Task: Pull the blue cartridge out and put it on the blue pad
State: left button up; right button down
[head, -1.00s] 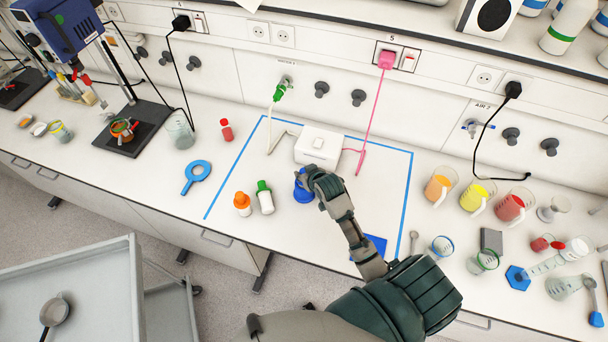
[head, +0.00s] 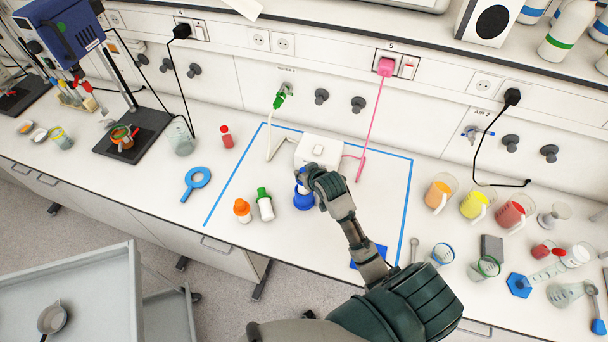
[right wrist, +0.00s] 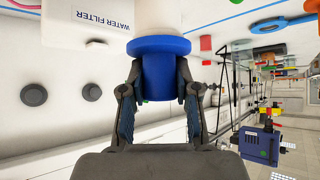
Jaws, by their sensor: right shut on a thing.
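The blue cartridge (head: 303,203) is in front of the white water filter box (head: 318,150). Its blue end and flange also show in the right wrist view (right wrist: 160,75), with a white body (right wrist: 160,14) running up out of that frame. My right gripper (head: 308,187) is shut on the blue end; its two fingers (right wrist: 160,92) press it from both sides. I cannot tell whether the white body's far end is still inside the box. The blue pad (head: 372,254) lies on the bench, partly hidden by my right arm. My left gripper is not in view.
An orange-capped bottle (head: 242,210) and a green-capped bottle (head: 265,204) stand left of the cartridge. A blue ring-shaped tool (head: 196,183) lies farther left. Beakers of orange, yellow and red liquid (head: 515,210) stand at the right. The bench inside the blue tape (head: 409,205) is mostly clear.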

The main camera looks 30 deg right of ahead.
jog(key=shift+r, duration=1.35)
